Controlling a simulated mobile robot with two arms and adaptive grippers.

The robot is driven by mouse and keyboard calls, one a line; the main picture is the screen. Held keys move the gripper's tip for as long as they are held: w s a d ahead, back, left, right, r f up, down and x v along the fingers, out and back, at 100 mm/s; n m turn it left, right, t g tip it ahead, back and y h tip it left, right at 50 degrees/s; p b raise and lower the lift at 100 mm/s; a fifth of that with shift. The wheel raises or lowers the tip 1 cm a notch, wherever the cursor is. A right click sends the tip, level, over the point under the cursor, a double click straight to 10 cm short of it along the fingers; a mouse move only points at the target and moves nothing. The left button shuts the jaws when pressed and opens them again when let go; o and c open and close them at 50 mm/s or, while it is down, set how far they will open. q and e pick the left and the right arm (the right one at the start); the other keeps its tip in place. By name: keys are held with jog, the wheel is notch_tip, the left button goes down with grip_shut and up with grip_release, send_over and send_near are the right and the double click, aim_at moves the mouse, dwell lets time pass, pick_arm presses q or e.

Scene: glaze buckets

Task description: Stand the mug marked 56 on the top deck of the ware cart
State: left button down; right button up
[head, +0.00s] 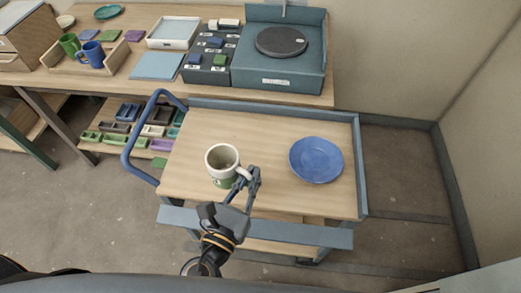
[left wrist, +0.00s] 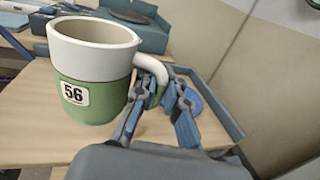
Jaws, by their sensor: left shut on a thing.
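The mug marked 56 (head: 221,174) is white above and green below. It is upright over the left-middle part of the wooden top deck of the ware cart (head: 270,125). In the left wrist view the mug (left wrist: 105,68) shows its 56 label facing the camera. My left gripper (head: 248,180) is shut on the mug's handle, on the right side of the mug; its fingers (left wrist: 158,98) also show in the wrist view. I cannot tell whether the mug's base touches the deck. My right gripper is not in view.
A blue plate (head: 316,160) lies on the right of the deck. The cart has a raised grey rim (head: 358,150) and a blue handle (head: 128,150). Behind is a table (head: 120,84) with a tray of mugs and a wheel unit (head: 280,70). The deck's back is clear.

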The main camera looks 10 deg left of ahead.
aim_at(232, 164)
pick_arm(q)
jog(key=shift+w+a, duration=0.1)
jog(key=shift+w, duration=0.15)
jog(key=w+a+f, duration=0.1)
jog(key=w, duration=0.1)
jog(key=w+a+f, duration=0.1)
jog(key=w+a, duration=0.1)
jog(key=w+a+f+b, duration=0.1)
jog(key=w, duration=0.1)
jog(key=shift+w+a+f, duration=0.25)
jog(key=shift+w+f, duration=0.05)
jog(key=shift+f, duration=0.05)
jog(key=w+a+f+b, duration=0.1)
jog(key=f, duration=0.1)
jog(key=w+f+b, duration=0.1)
jog(key=b, duration=0.1)
jog(key=w+a+f+b, duration=0.1)
jog(key=w+f, duration=0.1)
jog(key=shift+a+f+b, duration=0.3)
jog(key=shift+a, duration=0.05)
jog(key=f+b, duration=0.3)
jog(key=shift+w+a+f+b, duration=0.15)
jog(key=shift+w+f+b, duration=0.05)
jog(key=shift+f+b, duration=0.2)
jog(key=shift+r, duration=0.15)
